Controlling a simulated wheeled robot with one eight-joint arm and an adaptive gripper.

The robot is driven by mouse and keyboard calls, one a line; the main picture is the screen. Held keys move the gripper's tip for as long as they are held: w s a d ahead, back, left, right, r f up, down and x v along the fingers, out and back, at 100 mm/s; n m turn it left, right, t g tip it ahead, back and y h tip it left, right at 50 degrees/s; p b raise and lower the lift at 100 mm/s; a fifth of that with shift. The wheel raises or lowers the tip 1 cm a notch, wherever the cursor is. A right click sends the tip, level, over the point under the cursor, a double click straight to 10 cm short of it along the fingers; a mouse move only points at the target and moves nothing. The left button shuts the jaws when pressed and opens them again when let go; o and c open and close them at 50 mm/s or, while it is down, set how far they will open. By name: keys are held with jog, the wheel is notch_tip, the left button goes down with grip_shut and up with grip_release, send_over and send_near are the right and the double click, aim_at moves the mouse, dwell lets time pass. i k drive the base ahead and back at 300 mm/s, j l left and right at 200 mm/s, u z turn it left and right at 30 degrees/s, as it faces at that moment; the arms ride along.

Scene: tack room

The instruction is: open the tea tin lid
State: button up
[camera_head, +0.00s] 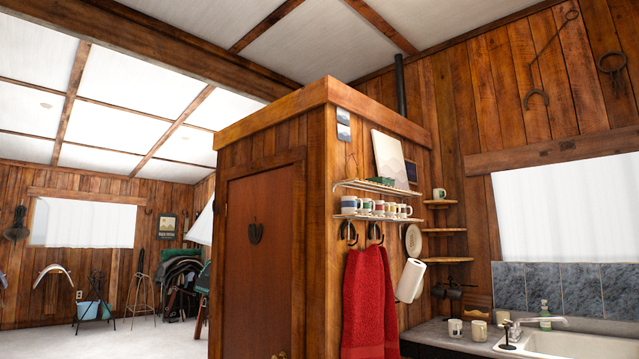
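I cannot make out a tea tin or its lid in the head view. My gripper is not in view. The worktop (436,331) at the lower right bears a few light mugs, one of them a patterned mug (455,328), but nothing there is clearly a tin. A wire wall shelf (378,187) on the wooden cubicle holds a row of mugs (350,205) and a small green item (385,181), too small to identify.
The wooden cubicle with its closed door (262,262) fills the middle. Red towels (368,300) and a paper roll (410,281) hang on its side. A sink (560,345) with a green bottle (545,315) is at the lower right. Open floor (120,340) lies at the left.

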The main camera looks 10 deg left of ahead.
aim_at(378, 178)
jog(key=u, duration=0.15)
jog(key=i+l, duration=0.1)
jog(key=i, duration=1.05)
jog(key=l+z, duration=0.05)
